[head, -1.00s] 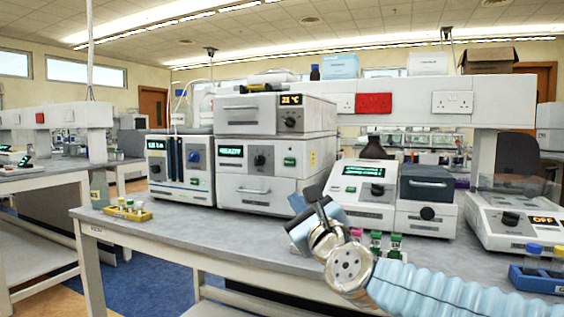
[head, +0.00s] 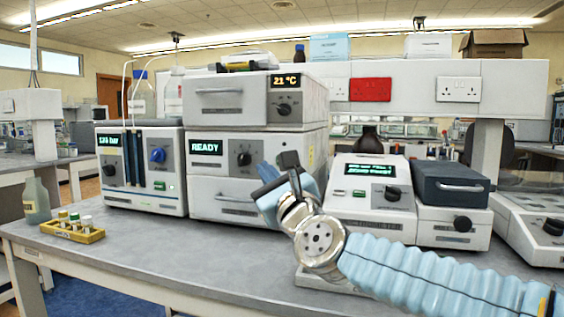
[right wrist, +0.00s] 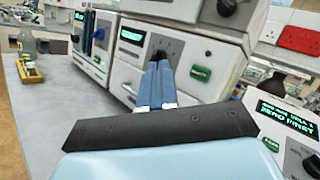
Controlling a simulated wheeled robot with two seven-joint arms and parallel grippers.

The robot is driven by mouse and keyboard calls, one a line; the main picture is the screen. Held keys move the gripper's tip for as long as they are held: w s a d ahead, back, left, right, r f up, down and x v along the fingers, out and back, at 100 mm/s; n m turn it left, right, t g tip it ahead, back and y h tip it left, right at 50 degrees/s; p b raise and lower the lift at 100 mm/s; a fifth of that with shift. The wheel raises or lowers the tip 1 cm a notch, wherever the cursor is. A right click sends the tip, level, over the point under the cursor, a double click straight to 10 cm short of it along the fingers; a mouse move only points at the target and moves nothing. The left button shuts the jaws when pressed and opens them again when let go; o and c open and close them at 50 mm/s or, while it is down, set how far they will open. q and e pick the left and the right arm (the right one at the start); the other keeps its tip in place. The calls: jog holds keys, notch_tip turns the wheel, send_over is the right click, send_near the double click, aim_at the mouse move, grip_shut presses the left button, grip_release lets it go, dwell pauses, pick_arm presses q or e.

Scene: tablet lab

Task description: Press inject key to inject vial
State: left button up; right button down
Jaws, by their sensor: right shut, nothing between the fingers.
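The instrument with the READY display (head: 207,148) stands mid-bench, with a black dial (head: 243,154) on its front. In the right wrist view its green key (right wrist: 201,73) shows right of the dial. In the head view my right gripper hides the area around that key. My right gripper (head: 265,185) is shut and empty in front of this instrument's right part. In the right wrist view its blue fingertips (right wrist: 156,68) point at the panel, just below the dial and left of the green key. Contact cannot be told. My left gripper is not in view.
A yellow rack with vials (head: 72,232) stands at the bench's left, beside a bottle (head: 36,200). A pump unit (head: 140,168) adjoins on the left. A photometer (head: 370,196) stands to the right. The bench front between the rack and my right arm is clear.

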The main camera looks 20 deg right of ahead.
jog(key=w+d+b, duration=0.2)
jog(key=w+d, duration=0.3)
jog(key=w, duration=0.2)
jog(key=shift+b, duration=0.35)
jog(key=shift+w, duration=0.1)
dwell(1.8)
jog(key=shift+w+d+b, duration=0.2)
jog(key=shift+w+b, duration=0.15)
jog(key=shift+b, duration=0.05)
